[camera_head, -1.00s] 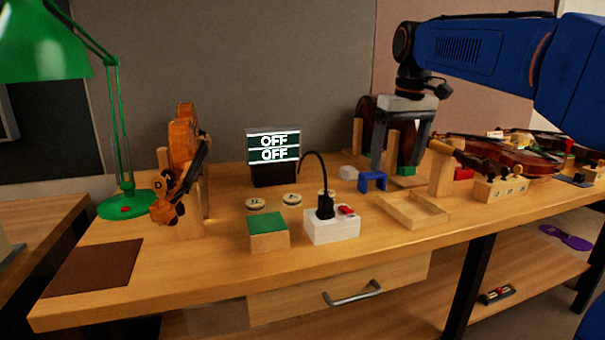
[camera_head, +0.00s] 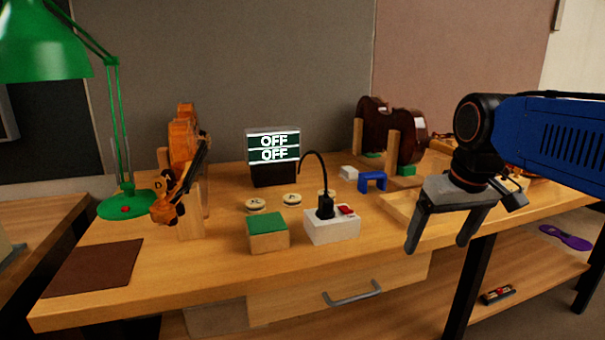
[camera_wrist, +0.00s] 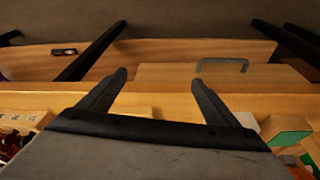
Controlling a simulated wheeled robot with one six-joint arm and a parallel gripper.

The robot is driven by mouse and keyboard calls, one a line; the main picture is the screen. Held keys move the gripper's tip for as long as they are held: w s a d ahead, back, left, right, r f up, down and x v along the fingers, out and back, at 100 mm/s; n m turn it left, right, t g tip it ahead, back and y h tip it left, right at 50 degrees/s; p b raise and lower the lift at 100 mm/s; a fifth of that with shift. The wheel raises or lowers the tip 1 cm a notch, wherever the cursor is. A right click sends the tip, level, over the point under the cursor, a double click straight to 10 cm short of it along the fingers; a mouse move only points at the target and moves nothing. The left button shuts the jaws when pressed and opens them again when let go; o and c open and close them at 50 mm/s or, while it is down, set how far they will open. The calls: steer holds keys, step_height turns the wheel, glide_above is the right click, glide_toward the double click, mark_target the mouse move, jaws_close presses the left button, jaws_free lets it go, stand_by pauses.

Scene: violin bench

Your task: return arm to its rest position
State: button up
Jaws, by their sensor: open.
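My gripper (camera_head: 437,246) is open and empty in the head view, at the right, in front of the bench's front edge with its fingers pointing down. My blue arm reaches in from the right edge. In the wrist view my gripper (camera_wrist: 158,88) shows two spread dark fingers with nothing between them. Beyond them lie the bench's front edge and the drawer front. The workbench (camera_head: 200,262) stands below and behind the gripper in the head view.
A violin (camera_head: 183,160) stands in a holder at the left, near a green lamp (camera_head: 118,140). A display (camera_head: 273,145) reads OFF twice. A white power strip (camera_head: 331,230), a green-topped block (camera_head: 268,233) and a wooden tray (camera_head: 398,209) lie on the bench. The drawer handle (camera_head: 352,294) sticks out below.

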steer(key=s+d+f+m+t, duration=0.1)
steer(key=s+d+f, duration=0.1)
steer(key=s+f, duration=1.1)
step_height(320, 180, down, 2)
steer(key=shift+s+f+m, duration=0.25)
steer(key=shift+m, duration=0.05)
